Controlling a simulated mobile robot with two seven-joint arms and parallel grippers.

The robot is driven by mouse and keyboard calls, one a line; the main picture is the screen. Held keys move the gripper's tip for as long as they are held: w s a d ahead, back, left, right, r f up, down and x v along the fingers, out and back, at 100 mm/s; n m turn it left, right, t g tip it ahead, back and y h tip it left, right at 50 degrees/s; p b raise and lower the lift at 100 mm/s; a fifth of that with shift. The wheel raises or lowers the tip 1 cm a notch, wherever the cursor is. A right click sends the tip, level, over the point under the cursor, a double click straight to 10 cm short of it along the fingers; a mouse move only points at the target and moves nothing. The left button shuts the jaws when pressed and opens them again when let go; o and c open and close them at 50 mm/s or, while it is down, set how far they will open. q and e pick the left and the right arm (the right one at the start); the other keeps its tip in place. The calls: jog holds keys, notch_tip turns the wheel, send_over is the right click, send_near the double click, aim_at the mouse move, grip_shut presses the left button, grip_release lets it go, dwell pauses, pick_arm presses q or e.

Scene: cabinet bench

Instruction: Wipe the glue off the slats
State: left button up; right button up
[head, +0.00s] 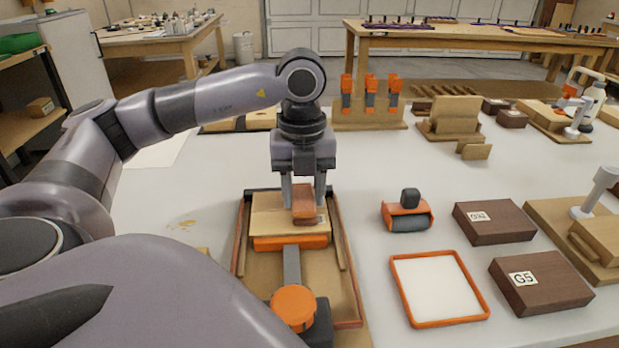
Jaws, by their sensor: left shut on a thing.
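My left gripper (305,180) points straight down and is shut on a reddish-brown block (305,207). The block is over the right part of the light wooden slats (272,216). It looks low on them, but I cannot tell whether it touches. The slats lie in a wooden jig with raised side rails (342,245). An orange bar (290,243) crosses at their near edge, with a grey arm and an orange round knob (293,304) in front. I cannot make out glue on the slats. My right gripper is not in view.
An orange-rimmed white tray (463,321), an orange roller tool (407,215) and dark labelled blocks (494,223) (540,286) stand to the right. A rack of orange-handled clamps (370,115) stands behind. The white bench is clear between the jig and these.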

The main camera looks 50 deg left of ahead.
aim_at(271, 212)
pick_arm(q)
jog(key=shift+s+a+b, duration=0.4)
jog(key=shift+s+a, duration=0.7)
jog(key=shift+s, duration=0.3)
jog(key=shift+s+a+f+b, duration=0.1)
jog(key=shift+s+a+b, duration=0.35)
jog(key=shift+s+a, duration=0.25)
jog(key=shift+s, duration=0.15)
jog(key=shift+s, duration=0.1)
jog(key=shift+s+a+b, duration=0.35)
jog(key=shift+s+a, duration=0.3)
jog(key=shift+s, duration=0.1)
jog(key=shift+w+d, duration=0.1)
jog(key=shift+w+d+p, duration=0.5)
jog(key=shift+w+d, duration=0.15)
jog(key=shift+w, duration=0.15)
jog(key=shift+w, duration=0.1)
